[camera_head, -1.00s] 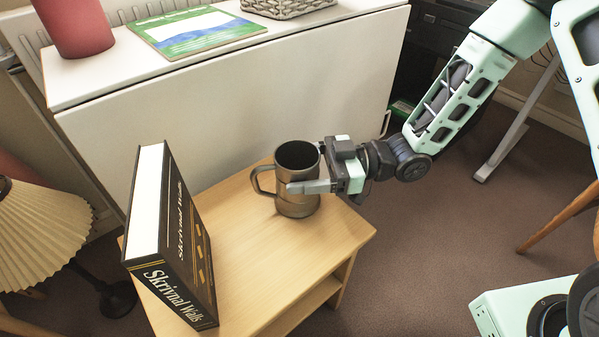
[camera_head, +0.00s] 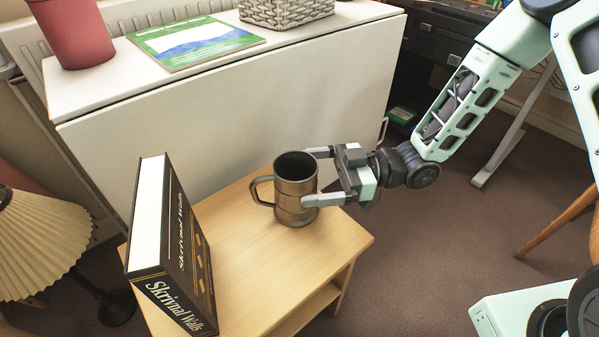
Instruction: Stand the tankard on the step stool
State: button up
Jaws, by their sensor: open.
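The tankard (camera_head: 290,187) is a dark bronze-brown mug, upright on a light wooden stand (camera_head: 255,253) with a lower shelf. Its handle points left. I cannot tell for sure whether this stand is the step stool; no other stool shows clearly. My gripper (camera_head: 306,177) comes in from the right and is open. Its near finger overlaps the tankard's right front, and its far finger shows beyond the rim at the right. Whether the fingers touch the tankard cannot be told.
A thick black book (camera_head: 175,250) stands upright on the stand's left side. Behind is a white cabinet (camera_head: 240,110) bearing a red pot (camera_head: 75,32), a green-blue book (camera_head: 195,42) and a basket (camera_head: 285,10). A pleated lamp (camera_head: 38,240) stands at left.

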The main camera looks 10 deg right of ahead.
jog(key=d+p, duration=0.2)
jog(key=d, duration=0.7)
jog(key=shift+w+d, duration=0.25)
